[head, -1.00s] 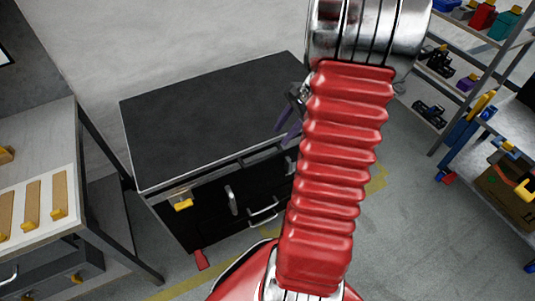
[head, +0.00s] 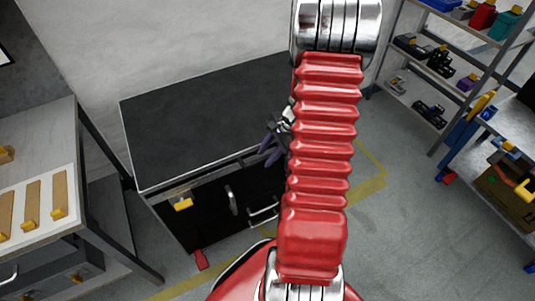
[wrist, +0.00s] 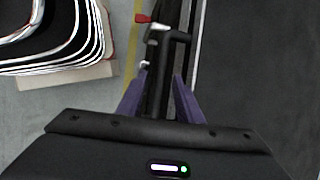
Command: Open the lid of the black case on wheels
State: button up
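The black case on wheels (head: 200,125) stands against the wall in the head view, its flat lid down with pale metal edges. Its front has metal handles (head: 231,199) and a yellow-tabbed latch (head: 183,202). My gripper (head: 268,155) is over the lid's front edge, its purple fingers pointing down. In the wrist view my gripper (wrist: 160,78) is open, with a dark bar (wrist: 156,92) along the case's front edge showing between the fingers. I cannot tell if they touch it. The lid top (wrist: 255,80) fills the right side. My arm hides the case's right end in the head view.
A workbench (head: 45,215) with wooden pieces stands close on the left. Shelves (head: 440,75) and a blue-legged bench (head: 470,150) stand on the right. Yellow lines (head: 370,187) mark the floor, which is clear right of the case. A red pedal (head: 201,259) sticks out below.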

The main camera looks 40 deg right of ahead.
grip_shut()
dwell(0.4)
